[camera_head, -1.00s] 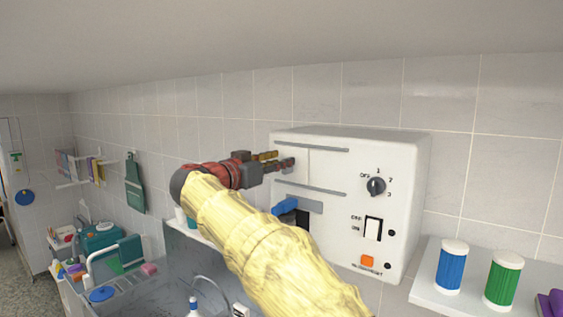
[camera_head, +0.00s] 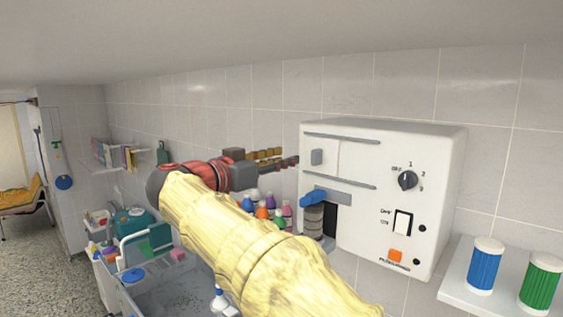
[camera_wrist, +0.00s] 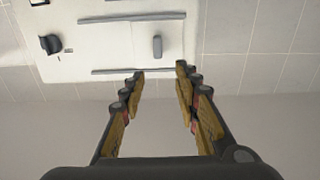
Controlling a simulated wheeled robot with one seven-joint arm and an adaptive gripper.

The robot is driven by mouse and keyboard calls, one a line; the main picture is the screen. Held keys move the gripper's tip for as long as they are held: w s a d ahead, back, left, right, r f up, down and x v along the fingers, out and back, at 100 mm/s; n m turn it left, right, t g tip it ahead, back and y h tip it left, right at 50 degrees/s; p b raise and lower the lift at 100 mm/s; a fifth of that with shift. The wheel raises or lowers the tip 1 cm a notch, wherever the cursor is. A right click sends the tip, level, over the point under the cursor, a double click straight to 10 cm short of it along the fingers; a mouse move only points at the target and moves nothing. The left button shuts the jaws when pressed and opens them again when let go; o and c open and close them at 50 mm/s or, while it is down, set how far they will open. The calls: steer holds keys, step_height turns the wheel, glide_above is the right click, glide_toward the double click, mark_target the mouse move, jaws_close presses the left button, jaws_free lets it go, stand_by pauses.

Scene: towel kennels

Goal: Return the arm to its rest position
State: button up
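My gripper (camera_head: 278,158) is raised in front of the left part of a white wall-mounted machine (camera_head: 445,190). In the wrist view my gripper (camera_wrist: 160,72) has its two fingers spread apart with nothing between them. The machine's white front also shows there (camera_wrist: 110,40), upside down, with a small grey handle (camera_wrist: 157,46) beyond the fingertips. The fingertips look apart from the handle. My arm in its yellow cover fills the lower middle of the head view.
The machine has a black knob (camera_head: 407,181), a white switch (camera_head: 402,223), an orange button (camera_head: 395,256) and a blue lever (camera_head: 318,196). Several coloured bottles (camera_head: 262,213) stand left of it. A shelf (camera_head: 455,292) with blue and green canisters is at right. A sink area lies below.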

steer(key=s+a+f+n+g+y+b, duration=0.1)
steer(key=s+f+n+g+y, duration=0.15)
steer(key=f+n, duration=0.65)
steer(key=s+f+n+g+y, duration=0.1)
steer(key=f+n+y, duration=0.25)
steer(key=f, duration=1.05)
steer(key=s+d+f+m+g+y+b, duration=0.1)
steer(key=s+d+f+b, duration=0.4)
steer(key=s+f, duration=0.6)
steer(key=s+d+f+m+g+y+b, duration=0.1)
steer(key=s+d+f+y+b, duration=0.2)
steer(key=s+d+f+b, duration=0.3)
steer(key=s+d+f+m+g+y+b, duration=0.1)
steer(key=s+d+f+b, duration=0.4)
steer(key=s+f, duration=1)
steer(key=shift+s+d+f+g+y+b, duration=0.3)
steer(key=shift+s+y+b, duration=0.35)
steer(key=shift+s+y, duration=0.3)
